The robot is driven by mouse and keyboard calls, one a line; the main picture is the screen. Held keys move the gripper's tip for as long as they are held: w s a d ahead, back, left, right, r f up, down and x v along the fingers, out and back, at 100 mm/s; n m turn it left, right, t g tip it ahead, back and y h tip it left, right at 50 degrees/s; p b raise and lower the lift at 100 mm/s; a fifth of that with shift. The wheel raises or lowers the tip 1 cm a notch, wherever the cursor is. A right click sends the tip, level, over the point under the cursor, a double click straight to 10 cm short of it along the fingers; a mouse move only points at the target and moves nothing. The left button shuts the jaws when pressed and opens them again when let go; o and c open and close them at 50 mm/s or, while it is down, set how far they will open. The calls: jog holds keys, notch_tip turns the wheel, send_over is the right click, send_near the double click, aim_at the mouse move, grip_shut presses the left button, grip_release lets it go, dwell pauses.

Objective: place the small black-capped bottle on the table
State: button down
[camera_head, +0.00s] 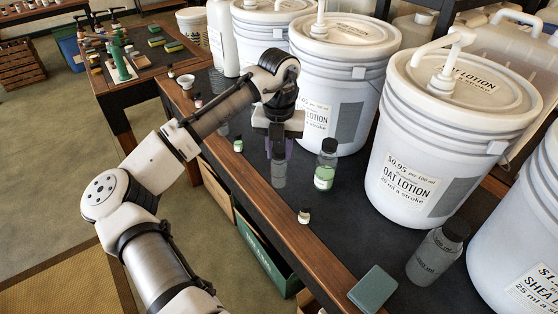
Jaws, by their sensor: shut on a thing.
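My gripper (279,151) points down over the dark tabletop (345,215), close to its front wooden edge. It is shut on a small grey, see-through bottle (279,174), which hangs upright below the fingers. The fingers hide its top, so its cap is not clear. I cannot tell whether its base touches the table. A black-capped bottle with green contents (325,168) stands just right of it, apart from it.
Large white lotion buckets (408,190) with pumps line the back. A tiny dark-capped bottle (304,215) stands near the front edge. A green block (373,290) and a larger grey black-capped bottle (435,257) are at the lower right. Bare tabletop lies between them.

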aim_at(279, 162)
jog(key=shift+f, duration=2.25)
jog(key=c, duration=1.1)
grip_release()
jog(key=shift+o, duration=0.2)
